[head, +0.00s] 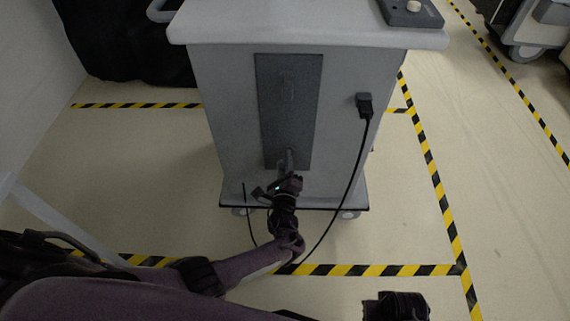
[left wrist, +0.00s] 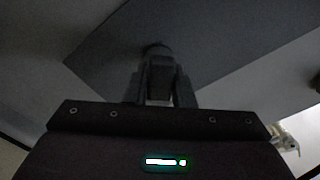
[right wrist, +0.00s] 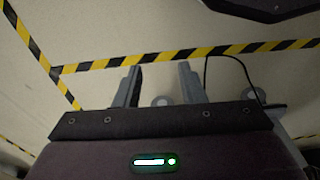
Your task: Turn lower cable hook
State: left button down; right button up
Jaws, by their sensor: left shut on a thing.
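The lower cable hook (left wrist: 158,60) is a dark grey piece at the bottom of the dark vertical plate (head: 290,110) on the cart's near face. My left gripper (head: 287,168) is at the plate's lower end. In the left wrist view its fingers (left wrist: 160,85) are closed around the hook, which they partly hide. The upper hook (head: 288,90) shows faintly on the upper part of the plate. My right gripper (right wrist: 160,90) is open and empty over the floor, with its two fingers apart. In the head view only a dark part of the right arm shows at the bottom.
The grey cart (head: 225,110) stands on small wheels. A black plug (head: 365,104) sits on its face at the right, and its cable hangs down to the floor. A dark grey device (head: 410,14) lies on the cart top. Yellow-black tape (head: 390,270) marks the clear floor.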

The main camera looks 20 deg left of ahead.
pick_arm(q)
jog(key=m, duration=0.4)
jog(key=shift+d+m+p, duration=0.1)
jog(key=shift+m+p, duration=0.2)
jog(key=shift+p, duration=0.05)
jog(key=m, duration=0.5)
jog(key=shift+d, duration=0.15)
pick_arm(e)
jog(key=f, duration=0.4)
jog(key=shift+s+d, duration=0.3)
jog(key=shift+d, duration=0.05)
pick_arm(q)
jog(key=shift+m, duration=0.3)
jog(key=c, duration=1.2)
grip_release()
jog(key=shift+r, duration=0.1)
jog(key=shift+c, duration=0.2)
jog(key=shift+s+p, duration=0.15)
jog(key=shift+p, duration=0.2)
jog(key=p+v, duration=0.2)
jog(key=v, duration=0.5)
jog(key=shift+s, duration=0.25)
pick_arm(e)
notch_tip(320, 180, down, 7)
jog(key=s+d, duration=0.2)
jog(key=s, duration=0.1)
jog(key=shift+d+m, duration=0.15)
jog(key=shift+m, duration=0.15)
pick_arm(q)
jog(key=shift+d, duration=0.15)
